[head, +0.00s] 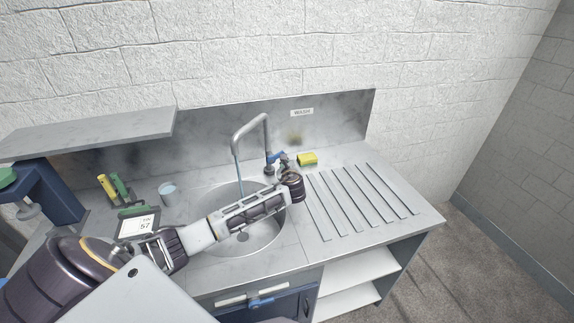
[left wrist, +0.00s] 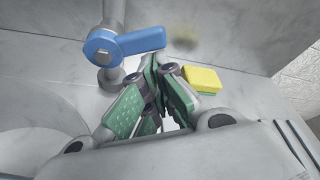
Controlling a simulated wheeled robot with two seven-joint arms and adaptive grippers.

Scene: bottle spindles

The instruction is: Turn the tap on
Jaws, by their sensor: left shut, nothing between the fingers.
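The tap (head: 266,135) is a grey arched pipe at the back of the round sink. A thin bluish stream (head: 241,180) shows below its spout, reaching into the basin; it looks like water. The tap's blue lever (head: 275,156) is on the pipe's base. In the left wrist view the lever (left wrist: 125,44) points right from the grey tap body. My left gripper (head: 284,163) is shut and empty, close to the lever. Its green-padded fingers (left wrist: 158,68) are just below the lever's free end; I cannot tell whether they touch. My right gripper is not in view.
A yellow and green sponge (head: 307,158) lies right of the tap, near my gripper. The ribbed drainboard (head: 360,205) is clear. A cup (head: 167,193), green and yellow tools (head: 115,188) and a display reading 57 (head: 140,226) stand left of the sink (head: 240,240).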

